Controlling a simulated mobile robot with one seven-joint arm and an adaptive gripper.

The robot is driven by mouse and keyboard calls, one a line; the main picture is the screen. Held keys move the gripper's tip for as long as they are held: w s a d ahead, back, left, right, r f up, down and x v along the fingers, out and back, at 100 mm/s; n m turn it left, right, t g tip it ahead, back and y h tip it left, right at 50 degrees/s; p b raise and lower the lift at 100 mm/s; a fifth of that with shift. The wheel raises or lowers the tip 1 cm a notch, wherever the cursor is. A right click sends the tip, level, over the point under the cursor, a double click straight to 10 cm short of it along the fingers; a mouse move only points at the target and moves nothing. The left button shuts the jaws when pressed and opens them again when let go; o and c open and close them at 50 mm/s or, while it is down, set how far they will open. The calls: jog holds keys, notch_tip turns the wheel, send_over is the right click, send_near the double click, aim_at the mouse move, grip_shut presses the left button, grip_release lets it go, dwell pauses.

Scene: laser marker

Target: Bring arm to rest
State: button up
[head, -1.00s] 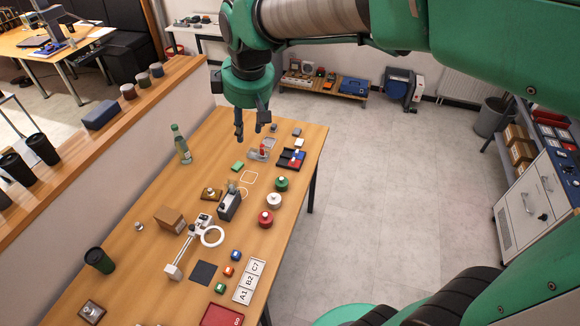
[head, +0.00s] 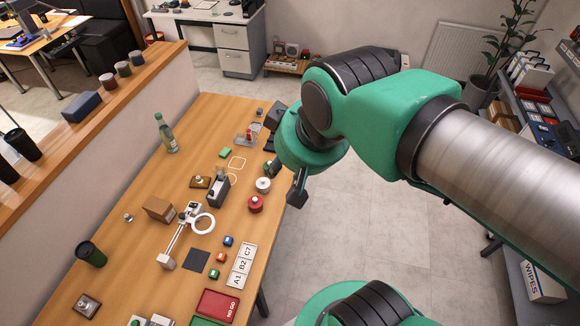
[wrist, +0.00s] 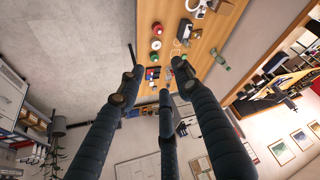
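My arm crosses the right half of the head view, bent, with its green and black joint near the centre. My gripper (head: 297,193) hangs below that joint, over the floor just right of the table's edge and partly hidden by the arm. In the wrist view my gripper (wrist: 156,75) shows three dark fingers spread apart with nothing between them. The wooden table (head: 140,225) lies left of the gripper; the wrist view shows it at the top.
The table carries a red button (head: 255,204), a green bottle (head: 166,133), a ring magnifier (head: 201,224) and a red tray (head: 217,305). Open floor (head: 370,240) lies right of the table. A shelf unit (head: 515,115) stands at the right.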

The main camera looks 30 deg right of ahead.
jog(key=shift+s+f, duration=0.2)
jog(key=shift+s, duration=0.3)
jog(key=shift+f, duration=0.1)
notch_tip(320, 180, down, 16)
jog(key=b, duration=1.6)
